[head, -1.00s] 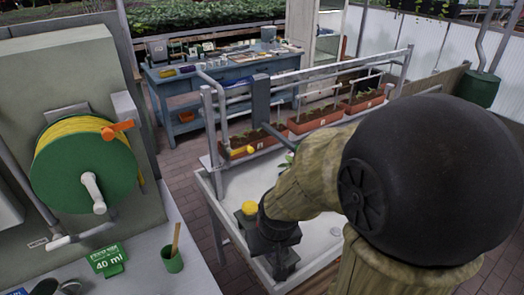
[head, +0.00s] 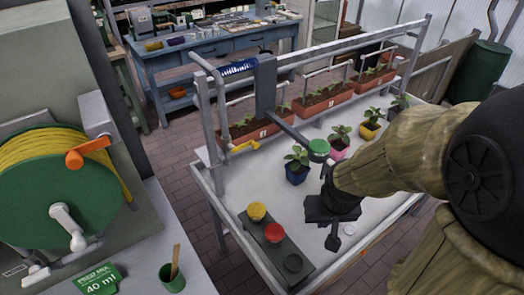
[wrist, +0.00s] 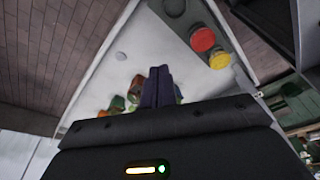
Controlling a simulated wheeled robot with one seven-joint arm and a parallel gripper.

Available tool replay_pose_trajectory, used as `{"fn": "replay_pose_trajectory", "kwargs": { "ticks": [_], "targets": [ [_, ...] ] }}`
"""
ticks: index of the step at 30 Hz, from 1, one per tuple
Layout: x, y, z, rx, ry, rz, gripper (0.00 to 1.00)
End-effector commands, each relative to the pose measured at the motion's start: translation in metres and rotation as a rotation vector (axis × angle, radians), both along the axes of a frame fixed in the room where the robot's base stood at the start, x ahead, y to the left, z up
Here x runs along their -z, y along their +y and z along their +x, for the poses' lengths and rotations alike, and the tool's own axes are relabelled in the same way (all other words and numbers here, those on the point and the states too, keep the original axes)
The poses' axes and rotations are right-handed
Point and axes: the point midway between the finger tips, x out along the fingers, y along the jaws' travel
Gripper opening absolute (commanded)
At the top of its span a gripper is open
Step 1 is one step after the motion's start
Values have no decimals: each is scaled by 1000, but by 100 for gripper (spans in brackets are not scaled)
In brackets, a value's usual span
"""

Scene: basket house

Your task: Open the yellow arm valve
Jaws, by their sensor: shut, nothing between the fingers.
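A small yellow lever (head: 244,146) sits on the pipe at the left end of the planter frame, in front of the first trough; it looks like the yellow arm valve. Whether it is open or closed I cannot tell. My gripper (head: 333,240) is over the white table, to the right of and nearer than the lever, and well apart from it. In the wrist view my gripper (wrist: 158,72) has its two dark fingers together with nothing between them. The lever is not clearly seen in the wrist view.
A grey panel (head: 268,247) with yellow (head: 256,212) and red (head: 274,232) round knobs lies on the white table's left side. Potted seedlings (head: 297,167) and a green-capped grey arm (head: 290,130) stand behind my gripper. A hose reel (head: 60,190) is at left.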

Motion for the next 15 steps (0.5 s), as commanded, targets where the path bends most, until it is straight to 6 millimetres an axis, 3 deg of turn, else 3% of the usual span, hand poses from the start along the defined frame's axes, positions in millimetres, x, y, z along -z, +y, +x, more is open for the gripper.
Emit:
{"fn": "replay_pose_trajectory", "kwargs": {
  "ticks": [10,15],
  "targets": [
    [1,0,2,-11,-6,-3,0],
    [13,4,21,-134,-69,-33,0]
  ]
}}
